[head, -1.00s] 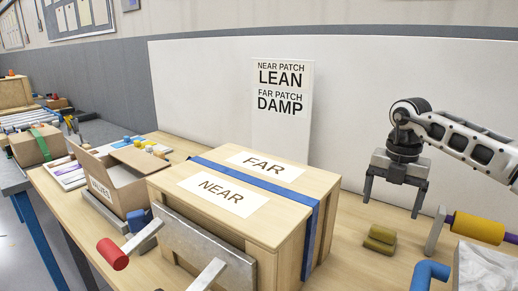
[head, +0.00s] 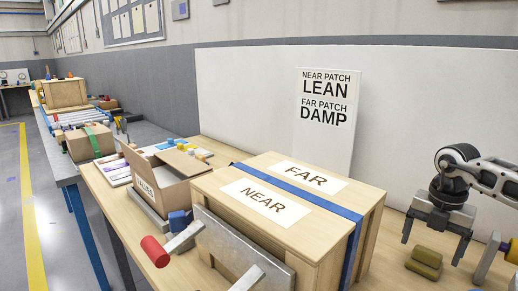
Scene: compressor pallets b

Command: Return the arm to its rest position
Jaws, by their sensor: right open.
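My right gripper (head: 434,246) hangs at the right of the head view with its two fingers pointing down and apart. It is open, with nothing between its fingers. It is to the right of the wooden crate (head: 335,250), apart from it. An olive-green block (head: 425,262) lies on the bench close by the fingers; I cannot tell whether they touch it. My left gripper is not in view.
The crate carries NEAR (head: 265,200) and FAR (head: 306,177) labels and a blue strap (head: 300,191). An open cardboard box (head: 165,183) stands left of it. A sign (head: 327,115) leans on the white panel (head: 240,100) behind.

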